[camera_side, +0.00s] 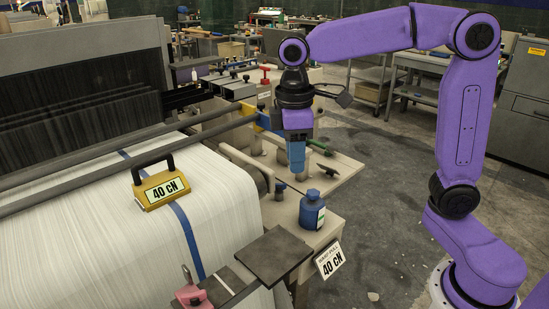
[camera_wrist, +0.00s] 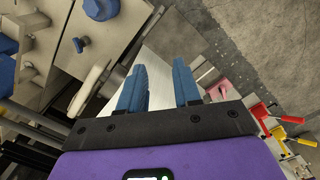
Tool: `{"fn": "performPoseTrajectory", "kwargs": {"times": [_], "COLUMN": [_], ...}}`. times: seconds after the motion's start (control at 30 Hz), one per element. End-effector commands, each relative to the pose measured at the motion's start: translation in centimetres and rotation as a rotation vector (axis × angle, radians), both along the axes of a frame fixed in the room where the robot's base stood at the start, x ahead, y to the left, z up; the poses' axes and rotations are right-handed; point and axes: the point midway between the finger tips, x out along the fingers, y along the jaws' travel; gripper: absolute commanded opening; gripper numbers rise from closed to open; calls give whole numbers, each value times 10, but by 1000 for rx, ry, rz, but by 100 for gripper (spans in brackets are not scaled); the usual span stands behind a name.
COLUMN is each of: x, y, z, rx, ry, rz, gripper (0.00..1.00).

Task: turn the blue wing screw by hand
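My gripper (camera_side: 297,168) points down with blue fingers, above the loom's right side. In the wrist view its two fingers (camera_wrist: 160,88) stand apart with nothing between them. A small blue-grey knob (camera_side: 280,188) stands upright on the beige machine deck, below and slightly left of the fingertips. It seems to be the wing screw; its wings are too small to make out. A similar knob (camera_wrist: 81,45) shows at upper left in the wrist view, apart from the fingers.
A blue bottle with a label (camera_side: 312,212) stands close by, right of the knob. A dark square plate (camera_side: 273,256) lies in front. A green handle (camera_side: 318,147) lies behind the gripper. Floor is clear at right.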

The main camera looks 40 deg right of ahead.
Motion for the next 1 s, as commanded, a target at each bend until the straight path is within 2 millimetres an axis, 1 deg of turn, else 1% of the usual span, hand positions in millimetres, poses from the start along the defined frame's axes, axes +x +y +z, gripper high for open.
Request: {"fn": "performPoseTrajectory", "kwargs": {"times": [0.03, 0.1, 0.27, 0.3, 0.4, 0.5, 0.6, 0.7, 1.0], "x": [20, 45, 99, 112, 142, 168, 185, 196, 217], "y": [-2, -7, -26, -32, -51, -73, -91, -106, -142], "z": [-1, -1, -5, -7, -12, -18, -24, -28, -40], "rx": [-7, -13, -28, -32, -39, -44, -47, -49, -52], "ry": [7, 12, 27, 32, 43, 56, 64, 71, 88], "rz": [-23, -48, -101, -117, -152, -186, -210, -230, -273], "gripper": [33, 33, 33, 33, 33, 33, 33, 33, 33]}}
